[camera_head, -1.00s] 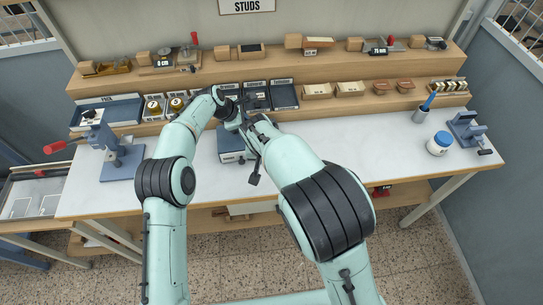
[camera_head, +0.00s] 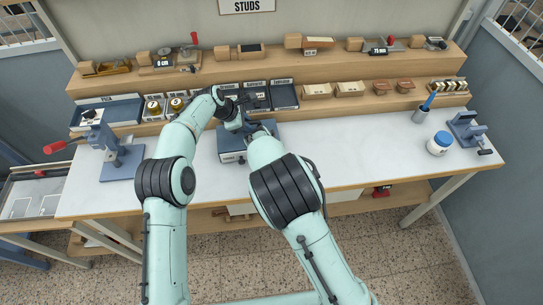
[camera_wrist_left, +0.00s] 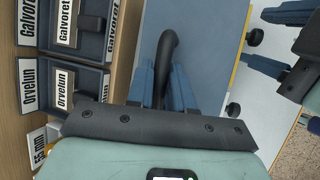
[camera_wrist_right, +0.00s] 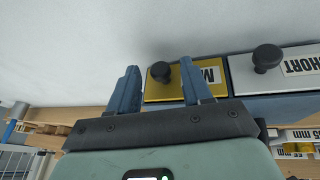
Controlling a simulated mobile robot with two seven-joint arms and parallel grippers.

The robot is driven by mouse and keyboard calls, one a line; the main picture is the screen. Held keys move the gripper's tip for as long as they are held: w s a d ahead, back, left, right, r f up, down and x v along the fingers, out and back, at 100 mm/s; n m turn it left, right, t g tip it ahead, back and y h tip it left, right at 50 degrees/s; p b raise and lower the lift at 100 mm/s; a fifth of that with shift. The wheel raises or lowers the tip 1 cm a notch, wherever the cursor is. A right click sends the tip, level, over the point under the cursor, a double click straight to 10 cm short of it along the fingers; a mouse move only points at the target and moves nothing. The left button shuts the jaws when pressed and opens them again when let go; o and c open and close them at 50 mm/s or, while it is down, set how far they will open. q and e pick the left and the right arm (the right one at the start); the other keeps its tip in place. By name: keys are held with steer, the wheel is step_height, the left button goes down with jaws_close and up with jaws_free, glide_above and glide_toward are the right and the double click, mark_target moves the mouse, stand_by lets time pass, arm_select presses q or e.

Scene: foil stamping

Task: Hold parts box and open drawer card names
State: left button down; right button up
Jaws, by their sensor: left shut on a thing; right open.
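The parts box (camera_head: 229,144) is a blue-grey box on the white bench, partly hidden by my arms. My left gripper (camera_wrist_left: 166,84) is shut on the black handle (camera_wrist_left: 168,45) on top of the box. In the right wrist view, a yellow drawer front (camera_wrist_right: 163,94) has a dark knob and a card starting with "M", seen upside down and partly covered by a finger. Beside it is a white drawer front (camera_wrist_right: 246,76) with a knob and a "SHORT" card (camera_wrist_right: 302,64). My right gripper (camera_wrist_right: 161,78) is open, its fingers on either side of the yellow drawer's knob.
Labelled trays (camera_head: 285,97) stand on the shelf behind the box. A white jar (camera_head: 439,144) and a second blue tool (camera_head: 466,130) are at the right. The bench between is clear.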

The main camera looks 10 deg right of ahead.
arm_select(q)
steer(key=shift+r, duration=0.1)
arm_select(e)
jaws_close()
steer(key=s, duration=0.8)
steer(key=shift+s+d, duration=0.2)
jaws_free()
steer(key=v, duration=1.2)
